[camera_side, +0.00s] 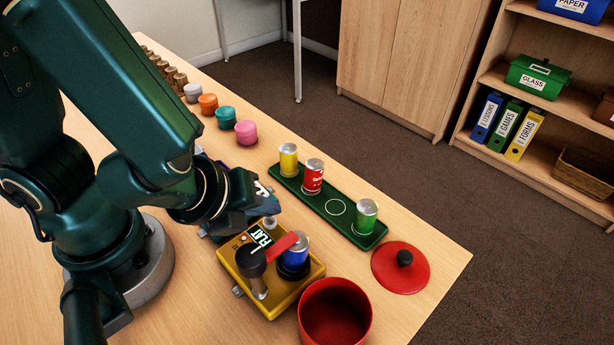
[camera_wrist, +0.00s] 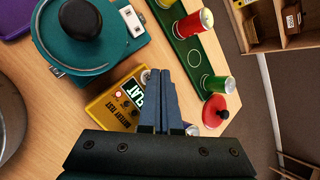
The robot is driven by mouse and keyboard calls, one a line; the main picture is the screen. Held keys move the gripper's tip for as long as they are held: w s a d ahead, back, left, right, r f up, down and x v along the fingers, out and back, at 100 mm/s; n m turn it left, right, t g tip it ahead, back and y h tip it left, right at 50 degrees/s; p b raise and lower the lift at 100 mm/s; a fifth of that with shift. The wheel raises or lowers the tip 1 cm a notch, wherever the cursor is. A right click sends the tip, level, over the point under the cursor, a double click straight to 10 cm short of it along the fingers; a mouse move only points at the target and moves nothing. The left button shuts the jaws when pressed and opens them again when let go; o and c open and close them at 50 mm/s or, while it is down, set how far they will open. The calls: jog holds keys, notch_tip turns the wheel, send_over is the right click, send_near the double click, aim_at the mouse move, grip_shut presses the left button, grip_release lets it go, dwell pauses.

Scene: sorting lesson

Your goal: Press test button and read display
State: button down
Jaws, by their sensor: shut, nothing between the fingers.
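The yellow battery tester (camera_side: 268,295) stands on the table with a blue can-shaped battery (camera_side: 294,254) upright in it. A red arm (camera_side: 282,246) on a black-topped post reaches to the battery's top. My gripper (camera_side: 268,215) is at the tester's back edge. In the wrist view my gripper (camera_wrist: 160,74) is shut and empty, its fingers partly covering the tester. I cannot tell whether it touches the button.
Several coloured small pots (camera_side: 226,117) line the table's far left.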

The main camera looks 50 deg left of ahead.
aim_at(267, 222)
jog(key=shift+r, duration=0.2)
jog(key=shift+r, duration=2.5)
